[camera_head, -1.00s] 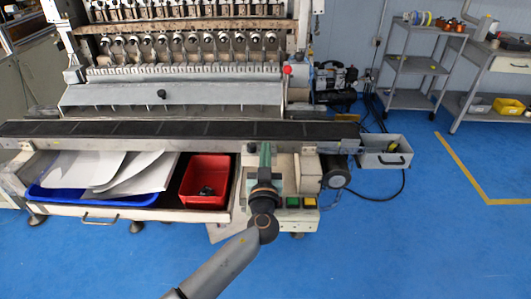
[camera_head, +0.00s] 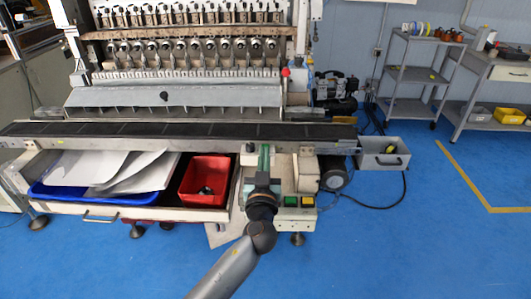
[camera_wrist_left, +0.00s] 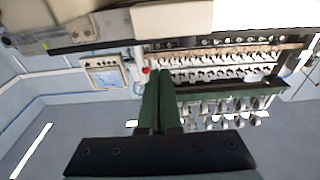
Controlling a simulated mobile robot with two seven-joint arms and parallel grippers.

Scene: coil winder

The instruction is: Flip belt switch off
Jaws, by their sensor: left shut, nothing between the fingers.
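The coil winder's conveyor belt (camera_head: 180,130) runs across the middle of the head view. A pale machine box (camera_head: 306,175) stands under its right end, with a green button (camera_head: 290,201) and a yellow-orange button (camera_head: 307,201) on its front. I cannot make out a separate belt switch; my gripper hides part of this area. My left gripper (camera_head: 264,155) is in front of the box, left of the buttons, its green fingers shut and empty near the belt's front edge. The shut fingers also show in the left wrist view (camera_wrist_left: 160,95). My right gripper is not in view.
A red bin (camera_head: 205,180) and a blue tray (camera_head: 55,196) with white sheets sit left of my gripper. A motor (camera_head: 333,174) and a grey box (camera_head: 384,160) are to the right. Blue floor is clear in front; shelves (camera_head: 415,75) stand farther back.

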